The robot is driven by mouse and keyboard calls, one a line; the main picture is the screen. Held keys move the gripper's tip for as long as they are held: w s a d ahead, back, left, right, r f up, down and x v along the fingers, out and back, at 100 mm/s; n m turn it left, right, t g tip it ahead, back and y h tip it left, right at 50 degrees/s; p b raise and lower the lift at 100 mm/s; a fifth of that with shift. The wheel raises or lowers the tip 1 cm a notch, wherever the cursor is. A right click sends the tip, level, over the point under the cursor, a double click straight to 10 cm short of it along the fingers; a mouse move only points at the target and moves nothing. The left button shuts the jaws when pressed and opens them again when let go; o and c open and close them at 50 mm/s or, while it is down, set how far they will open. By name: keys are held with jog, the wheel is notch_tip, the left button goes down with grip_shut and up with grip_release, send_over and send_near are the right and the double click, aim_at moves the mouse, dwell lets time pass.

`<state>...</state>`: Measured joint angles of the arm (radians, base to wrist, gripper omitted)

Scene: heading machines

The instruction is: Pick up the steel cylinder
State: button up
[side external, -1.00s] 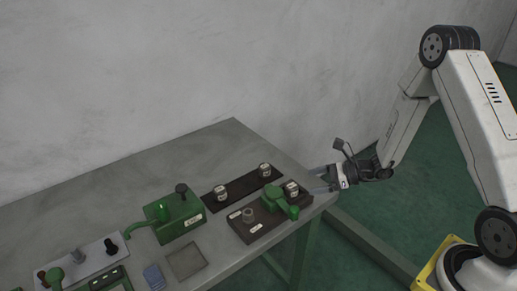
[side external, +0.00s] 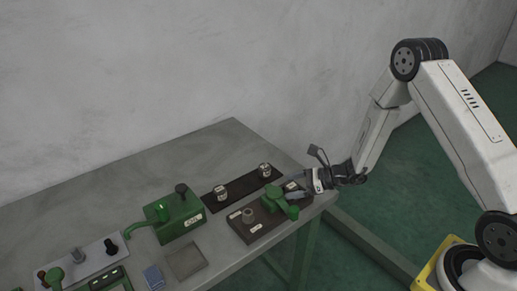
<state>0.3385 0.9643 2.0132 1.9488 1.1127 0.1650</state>
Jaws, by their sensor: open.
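Several small steel-coloured cylinders are on the table, and I cannot tell which one the task means. Two with pale labels stand on a dark strip: one at its right end (side external: 265,170), one near its left end (side external: 221,193). A third, on the brown fixture block (side external: 248,233) behind the green clamp (side external: 277,200), is now mostly hidden by my gripper. A grey ring-like piece (side external: 248,215) sits at the block's left. My gripper (side external: 292,186) is open, reaching in from the right, its fingers low over the block's right end, around or just beside the third cylinder.
A green machine (side external: 180,216) with a dark knob stands left of the block. The table's back (side external: 150,165) is clear. A plain wall stands behind.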

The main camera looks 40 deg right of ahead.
jog(key=shift+w+a+f, duration=0.1)
jog(key=shift+w+a, duration=0.1)
dwell(0.4)
grip_shut()
